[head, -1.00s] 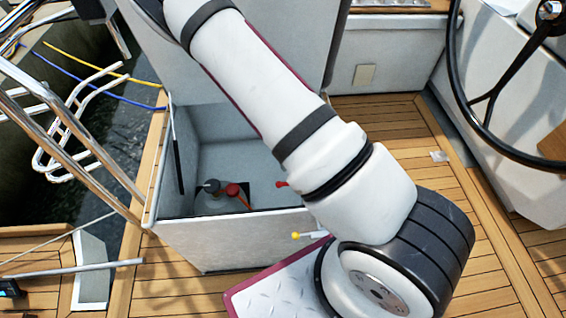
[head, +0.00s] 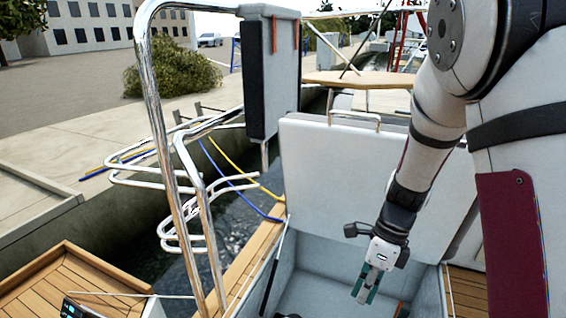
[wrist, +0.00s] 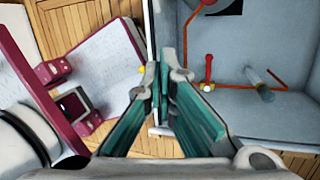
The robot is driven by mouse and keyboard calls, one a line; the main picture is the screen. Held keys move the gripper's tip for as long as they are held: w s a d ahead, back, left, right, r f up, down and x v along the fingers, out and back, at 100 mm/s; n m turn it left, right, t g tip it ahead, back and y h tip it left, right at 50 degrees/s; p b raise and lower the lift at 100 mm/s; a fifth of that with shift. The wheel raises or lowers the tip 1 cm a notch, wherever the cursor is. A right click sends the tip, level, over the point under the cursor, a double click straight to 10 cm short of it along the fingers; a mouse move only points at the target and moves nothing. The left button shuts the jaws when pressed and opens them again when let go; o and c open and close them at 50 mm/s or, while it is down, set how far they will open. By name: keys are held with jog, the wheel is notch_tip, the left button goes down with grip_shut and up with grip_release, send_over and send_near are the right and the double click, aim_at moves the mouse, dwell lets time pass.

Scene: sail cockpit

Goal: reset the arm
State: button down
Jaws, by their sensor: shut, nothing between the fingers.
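My gripper (head: 367,288) hangs at the end of my arm on the right side of the head view, with its teal-padded fingers pointing down. It is in front of the raised white locker lid and over the open locker (head: 300,292). In the wrist view my gripper (wrist: 164,76) has its fingertips together, with nothing held. There the tips appear over the locker's wall edge, with the locker interior (wrist: 235,105) to the right. How far the tips are above that edge I cannot tell.
The raised lid (head: 320,165) stands behind my gripper. A red-handled valve (wrist: 208,72) and red piping (wrist: 218,12) show inside the locker. Steel rails (head: 165,120) rise at the left. Teak decking (head: 60,280) lies lower left, with water and a quay beyond.

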jog(key=s+a+r+n, duration=0.1)
jog(key=s+r+n, duration=0.4)
jog(key=r, duration=0.4)
jog(key=s+d+r+n+t+h, duration=0.1)
jog(key=s+r+n+t, duration=0.1)
jog(key=s+r+n, duration=0.5)
jog(key=s+d+r+n+t+h, duration=0.2)
jog(key=s+r+n, duration=0.2)
jog(key=s+n, duration=0.7)
notch_tip(320, 180, up, 14)
jog(key=t+p, duration=0.2)
jog(key=p, duration=1)
jog(key=shift+f+n+t, duration=0.25)
jog(key=shift+n+t, duration=0.05)
jog(key=shift+d, duration=0.1)
